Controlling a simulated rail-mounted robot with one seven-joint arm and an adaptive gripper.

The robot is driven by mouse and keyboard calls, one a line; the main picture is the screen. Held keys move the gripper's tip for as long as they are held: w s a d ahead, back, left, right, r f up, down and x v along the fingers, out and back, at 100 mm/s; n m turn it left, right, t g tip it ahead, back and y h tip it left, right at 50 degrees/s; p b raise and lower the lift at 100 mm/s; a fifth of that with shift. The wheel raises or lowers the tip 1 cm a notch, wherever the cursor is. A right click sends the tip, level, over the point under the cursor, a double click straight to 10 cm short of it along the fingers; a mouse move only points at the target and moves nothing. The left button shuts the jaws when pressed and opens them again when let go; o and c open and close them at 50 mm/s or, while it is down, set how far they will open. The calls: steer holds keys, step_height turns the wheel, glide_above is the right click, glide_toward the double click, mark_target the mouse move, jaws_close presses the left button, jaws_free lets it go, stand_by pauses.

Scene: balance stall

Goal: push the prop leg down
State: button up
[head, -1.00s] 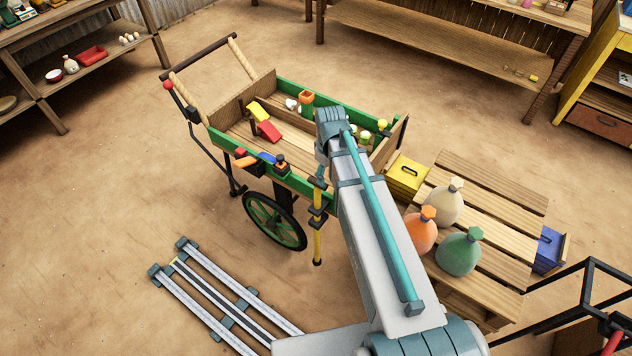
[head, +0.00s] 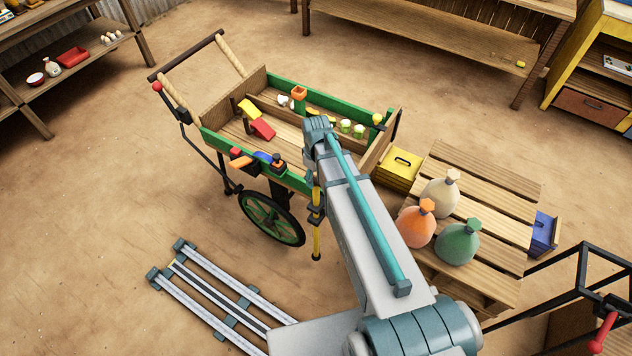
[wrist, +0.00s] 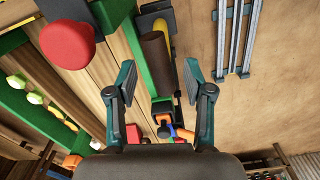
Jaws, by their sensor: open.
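The prop leg (head: 316,240) is a yellow rod with black clamps. In the head view it hangs upright along the cart's near side, its lower end close to the floor, its top partly behind my arm. In the wrist view a yellow rod section (wrist: 162,24) shows near the top, beside a dark brown cylinder that I cannot identify. My gripper (wrist: 160,72) is open, its two fingers apart on either side of that cylinder, with no grip visible. My arm hides the gripper in the head view. The green-railed wooden cart (head: 283,176) stands on a large wheel.
A large red rounded object (wrist: 67,45) is close at the wrist view's upper left. Metal rails (head: 215,303) lie left on the floor. A pallet (head: 480,170) with several sacks and a yellow box (head: 398,171) stand right of the cart. Floor left of the cart is clear.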

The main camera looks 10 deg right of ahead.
steer(key=shift+f+p, duration=0.45)
steer(key=shift+f, duration=1.6)
jaws_close()
